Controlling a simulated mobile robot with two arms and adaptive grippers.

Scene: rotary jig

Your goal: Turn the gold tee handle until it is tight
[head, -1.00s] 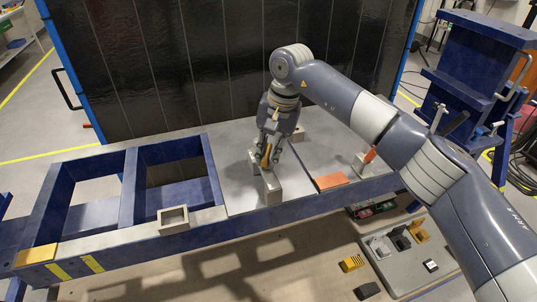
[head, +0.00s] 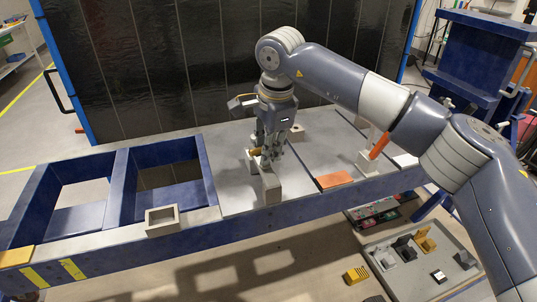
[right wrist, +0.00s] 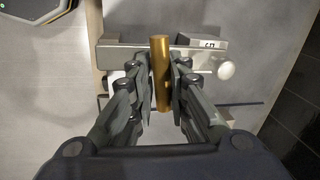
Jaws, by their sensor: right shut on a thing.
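The gold tee handle (head: 256,151) is at the grey metal clamp block (head: 271,188) on the bench. In the right wrist view the gold bar (right wrist: 161,75) runs lengthwise between the two finger pads. My right gripper (head: 266,152) points down from above and is shut on this bar. The wrist view shows the grey jig plate (right wrist: 120,56) behind the bar, with a pale round knob (right wrist: 226,70) at its right. The handle's stem and any thread are hidden. My left gripper is not in view.
An orange plate (head: 334,180) and a block with an orange lever (head: 380,146) stand to the right. A hollow grey square block (head: 162,221) sits on the front rail, left. A dark panel (head: 200,65) rises behind.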

